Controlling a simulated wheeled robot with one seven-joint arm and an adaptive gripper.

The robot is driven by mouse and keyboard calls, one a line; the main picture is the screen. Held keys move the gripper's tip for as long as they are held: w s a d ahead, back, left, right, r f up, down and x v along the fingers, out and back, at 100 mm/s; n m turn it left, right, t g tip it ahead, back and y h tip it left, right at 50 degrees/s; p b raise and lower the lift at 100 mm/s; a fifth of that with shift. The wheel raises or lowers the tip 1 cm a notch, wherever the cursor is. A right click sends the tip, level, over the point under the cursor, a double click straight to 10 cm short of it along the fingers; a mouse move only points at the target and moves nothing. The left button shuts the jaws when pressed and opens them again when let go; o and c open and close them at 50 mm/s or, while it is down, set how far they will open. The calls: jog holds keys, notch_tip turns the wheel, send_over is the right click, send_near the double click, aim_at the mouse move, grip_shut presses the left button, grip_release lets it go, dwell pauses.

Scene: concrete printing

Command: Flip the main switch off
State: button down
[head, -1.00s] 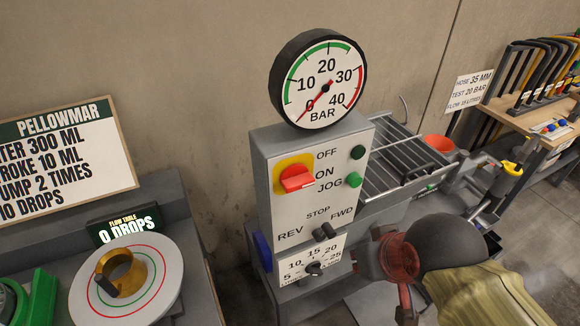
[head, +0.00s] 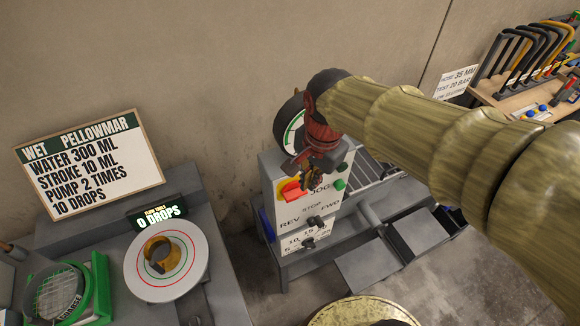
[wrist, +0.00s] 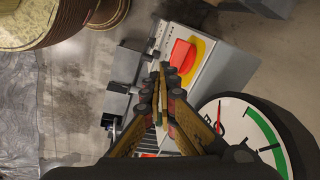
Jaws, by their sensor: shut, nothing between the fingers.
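The main switch is a red knob (head: 292,190) on a yellow plate, on the front of a grey control box (head: 270,175). In the wrist view the red knob (wrist: 183,56) shows just beyond and beside my fingertips. My gripper (head: 306,184) is shut and empty, in front of the box's upper part, beside the red knob. In the wrist view my gripper (wrist: 160,70) points toward the panel. I cannot tell whether it touches the knob. The ON and OFF labels are hidden behind my gripper in the head view.
A pressure gauge (head: 290,128) stands on top of the box, partly hidden by my arm; it is close to my gripper in the wrist view (wrist: 240,135). Green buttons (head: 341,185) and the REV/STOP/FWD lever (head: 315,222) are nearby. A flow table (head: 190,275) stands left.

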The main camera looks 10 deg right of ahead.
aim_at(290, 196)
jog(key=w+a+r+m+g+p, duration=0.1)
jog(key=w+a+r+m+p, duration=0.2)
jog(key=r+p, duration=0.3)
jog(key=a+m+p, duration=0.1)
jog(key=p, duration=0.2)
jog(key=shift+w+a+r+m+g, duration=0.2)
jog(key=shift+r+m+g, duration=0.1)
jog(key=shift+g, duration=0.1)
jog(key=shift+f, duration=0.1)
notch_tip(290, 196, down, 14)
jog(key=shift+p, duration=1.2)
jog(key=shift+w+f+h, duration=0.1)
jog(key=shift+h, duration=0.2)
